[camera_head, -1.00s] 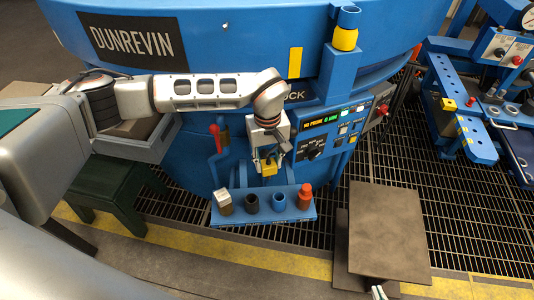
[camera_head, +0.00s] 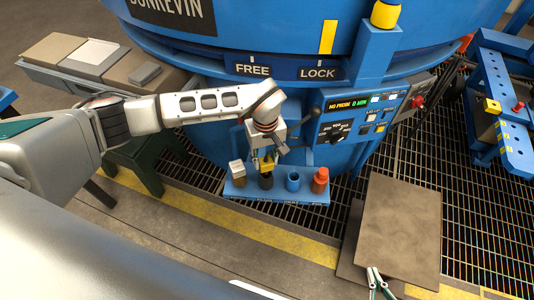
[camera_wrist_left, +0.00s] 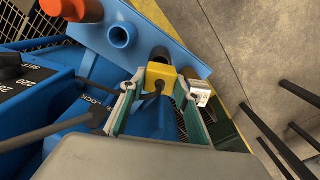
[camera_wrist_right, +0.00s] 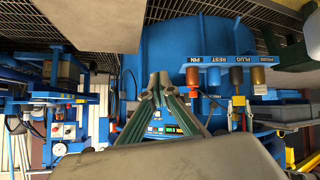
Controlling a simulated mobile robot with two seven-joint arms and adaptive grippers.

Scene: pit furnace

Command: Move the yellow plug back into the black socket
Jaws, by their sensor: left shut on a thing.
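My left gripper (camera_head: 266,158) is shut on the yellow plug (camera_head: 267,164). In the left wrist view the plug (camera_wrist_left: 160,76) sits between the two fingertips, with a dark cable on it. The black socket (camera_head: 266,182) stands on the blue shelf, directly below the plug in the head view. The socket (camera_wrist_left: 160,54) shows partly behind the plug in the left wrist view. I cannot tell whether plug and socket touch. My right gripper (camera_wrist_right: 155,84) looks shut and empty, far from the shelf; its tips (camera_head: 372,270) show at the head view's bottom edge.
The blue shelf (camera_head: 247,196) also holds a white-topped block (camera_head: 237,169) left of the socket, an empty blue socket (camera_head: 293,181) and an orange-red plug (camera_head: 320,180) to its right. A control panel (camera_head: 350,115) stands behind. A brown plate (camera_head: 400,225) lies at right.

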